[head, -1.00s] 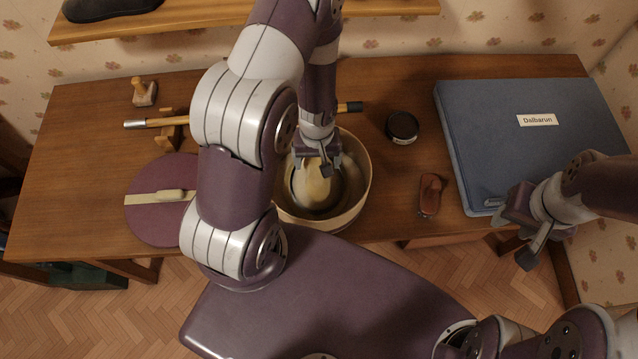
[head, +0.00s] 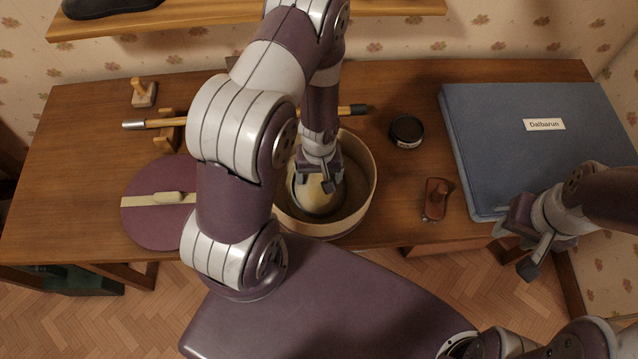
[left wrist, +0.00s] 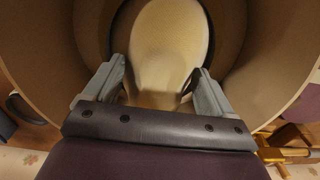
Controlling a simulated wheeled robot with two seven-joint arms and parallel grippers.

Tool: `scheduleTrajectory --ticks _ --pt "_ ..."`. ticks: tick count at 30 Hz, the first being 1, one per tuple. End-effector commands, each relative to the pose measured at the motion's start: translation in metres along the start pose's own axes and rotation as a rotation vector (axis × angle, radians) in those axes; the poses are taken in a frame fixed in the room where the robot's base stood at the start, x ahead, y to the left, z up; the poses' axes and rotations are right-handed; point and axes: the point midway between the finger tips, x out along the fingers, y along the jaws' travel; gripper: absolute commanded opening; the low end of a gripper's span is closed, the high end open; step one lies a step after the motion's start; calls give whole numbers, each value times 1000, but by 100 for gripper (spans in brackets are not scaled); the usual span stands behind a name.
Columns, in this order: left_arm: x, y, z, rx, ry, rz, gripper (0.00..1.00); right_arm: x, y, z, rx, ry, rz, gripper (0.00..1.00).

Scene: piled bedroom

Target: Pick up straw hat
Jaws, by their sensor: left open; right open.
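The straw hat (head: 318,200), with a pale cream crown, lies inside a round, open box (head: 366,205) on the desk. My left gripper (head: 316,183) reaches down into the box over the hat, its jaws open. In the left wrist view, the pale crown (left wrist: 170,50) shows between and beyond the two spread fingers (left wrist: 160,85). A dark ring surrounds the crown there; whether the fingers touch it I cannot tell. My right gripper (head: 520,245) is open and empty by the desk's front edge at the right.
A round purple lid (head: 150,225) lies left of the box. A rod on a wooden stand (head: 168,130) lies behind. A black tin (head: 406,131), a reddish-brown object (head: 436,200) and a large blue case (head: 530,150) are to the right. A shelf (head: 250,18) overhangs the back.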

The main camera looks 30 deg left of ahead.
Motion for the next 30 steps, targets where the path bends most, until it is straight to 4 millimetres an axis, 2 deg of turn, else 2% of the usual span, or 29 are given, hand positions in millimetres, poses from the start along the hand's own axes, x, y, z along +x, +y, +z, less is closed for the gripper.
scheduleTrajectory --ticks 7,14,15,25,28,30 --pt "0 0 0 0 0 0 85 0 0 0 0 0 0 43" --pt "0 0 0 1 0 0 10 0 0 0 0 0 0 43" --pt "0 0 0 1 -1 0 7 0 0 0 0 0 0 43" --pt "-1 0 1 1 -2 -1 7 -1 0 0 0 0 0 43" --pt "-12 0 1 2 -2 -1 7 -9 0 -1 0 0 0 43" --pt "-27 0 0 0 0 0 7 -18 0 -2 0 0 0 43"
